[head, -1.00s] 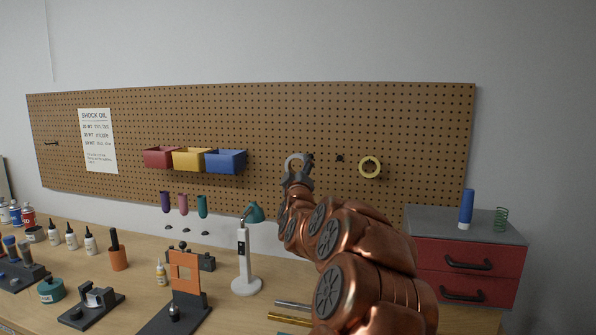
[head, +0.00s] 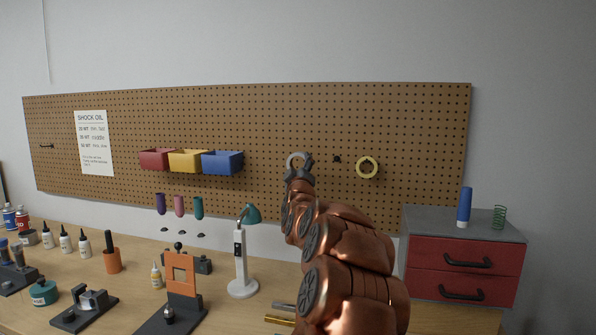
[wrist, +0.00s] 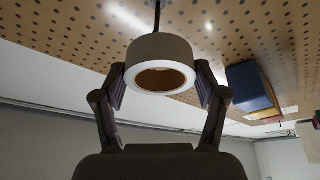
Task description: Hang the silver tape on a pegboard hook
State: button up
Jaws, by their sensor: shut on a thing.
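The silver tape (head: 293,157) is a grey ring in front of the pegboard (head: 270,110), right of the blue bin. My gripper (head: 301,171) is shut on it. In the wrist view the roll (wrist: 160,50) sits between the two fingers (wrist: 160,88), its pale rim and brown core showing. A dark hook (wrist: 157,14) meets the roll's top edge in that picture; I cannot tell whether it enters the hole. In the head view, my gripper covers the hook beside the tape. An empty dark hook (head: 337,158) is to the right.
A yellow tape roll (head: 360,174) hangs farther right on the pegboard. Red (head: 155,160), yellow (head: 187,161) and blue (head: 221,163) bins are mounted to the left. A white lamp (head: 241,265) stands on the bench below. A red drawer cabinet (head: 465,248) stands at right.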

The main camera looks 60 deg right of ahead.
jog(key=w+d+f+b, duration=0.1)
jog(key=w+d+b, duration=0.2)
jog(key=d, duration=0.5)
jog(key=shift+f, duration=0.25)
dwell(0.8)
dwell(0.6)
jog(key=o, duration=1.2)
jog(key=shift+b, duration=0.4)
